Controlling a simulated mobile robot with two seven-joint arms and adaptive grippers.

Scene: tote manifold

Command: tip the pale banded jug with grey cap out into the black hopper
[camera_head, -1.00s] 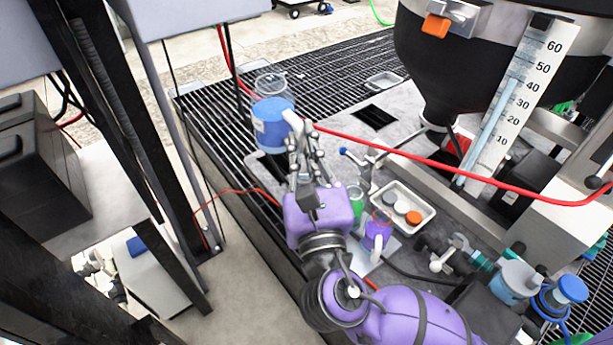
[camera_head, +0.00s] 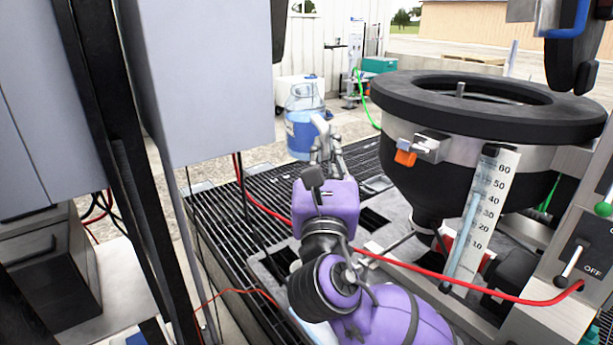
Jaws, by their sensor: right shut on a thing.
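The pale, see-through jug (camera_head: 301,104) with a blue band is upright in the camera_head view. It is above the grating, left of the hopper and lower than its rim. Its top looks greyish, but I cannot make out the cap clearly. My right gripper (camera_head: 322,142) is shut on the jug at its right, near side; the fingers partly cover it. The black hopper (camera_head: 408,165) stands to the right with its wide round mouth open upward. My left gripper is not in view.
A white scale (camera_head: 482,215) with numbers stands before the hopper. A red hose (camera_head: 450,283) runs across the front. An orange-tabbed latch (camera_head: 405,158) sticks out from the hopper's side. A grey cabinet (camera_head: 205,80) and dark posts stand at left. Black grating (camera_head: 230,220) lies below.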

